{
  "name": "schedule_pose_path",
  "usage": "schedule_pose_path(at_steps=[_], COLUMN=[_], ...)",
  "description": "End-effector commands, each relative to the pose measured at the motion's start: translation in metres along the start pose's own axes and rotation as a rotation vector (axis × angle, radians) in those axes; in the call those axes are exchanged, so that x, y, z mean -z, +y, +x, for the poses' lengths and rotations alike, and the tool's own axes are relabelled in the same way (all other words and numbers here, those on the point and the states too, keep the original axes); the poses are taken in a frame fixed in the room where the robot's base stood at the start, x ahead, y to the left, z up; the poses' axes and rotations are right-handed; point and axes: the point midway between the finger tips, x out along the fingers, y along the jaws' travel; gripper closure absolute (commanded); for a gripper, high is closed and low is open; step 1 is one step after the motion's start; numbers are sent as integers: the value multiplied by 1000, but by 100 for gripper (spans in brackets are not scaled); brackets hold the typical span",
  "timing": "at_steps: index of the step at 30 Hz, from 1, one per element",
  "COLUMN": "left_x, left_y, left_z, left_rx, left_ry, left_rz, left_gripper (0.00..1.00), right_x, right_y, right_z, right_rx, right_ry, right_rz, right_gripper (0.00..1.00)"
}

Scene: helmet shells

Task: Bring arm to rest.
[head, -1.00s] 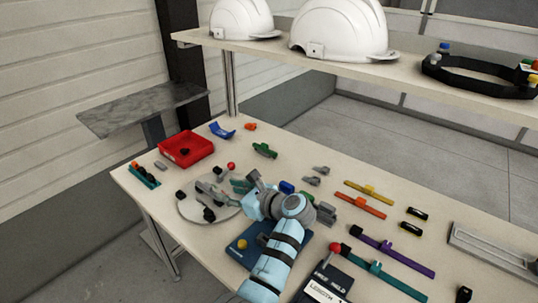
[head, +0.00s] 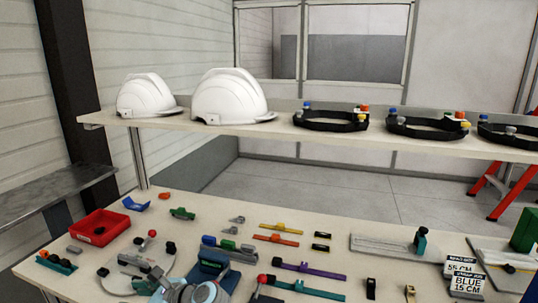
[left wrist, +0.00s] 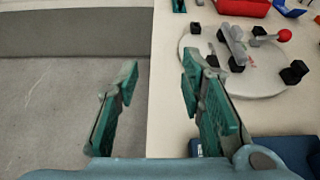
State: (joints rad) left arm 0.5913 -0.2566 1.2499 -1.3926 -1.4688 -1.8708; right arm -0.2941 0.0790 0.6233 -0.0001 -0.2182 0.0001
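The round grey plate fixture (left wrist: 255,85) with black blocks and a red-knobbed lever lies beyond the fingers. My right gripper is not in view.
White helmet shells (head: 232,97) and black headbands (head: 330,121) stand on the shelf (head: 220,130). A red tray (head: 99,228), straps (head: 310,269), a blue-based fixture (head: 212,265) and labelled boxes (head: 466,285) crowd the table. The grey side table (head: 50,190) is bare.

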Motion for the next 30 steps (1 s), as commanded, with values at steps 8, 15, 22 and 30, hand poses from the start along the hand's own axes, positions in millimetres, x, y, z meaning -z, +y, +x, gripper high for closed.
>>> schedule_pose_path(at_steps=[8, 15, 22, 30], left_x=[32, 72, 128, 179], left_y=[28, 63, 122, 205], left_z=[16, 29, 34, 4], left_rx=[-20, -51, -136, -341], left_ry=[91, 203, 383, 650], left_rz=[-170, -395, -775, -1299], left_gripper=[64, 64, 64, 64], right_x=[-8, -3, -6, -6], right_y=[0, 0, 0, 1], right_z=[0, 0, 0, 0], right_rx=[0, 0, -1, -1], right_ry=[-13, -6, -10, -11], right_rz=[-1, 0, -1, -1], right_gripper=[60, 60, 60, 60])
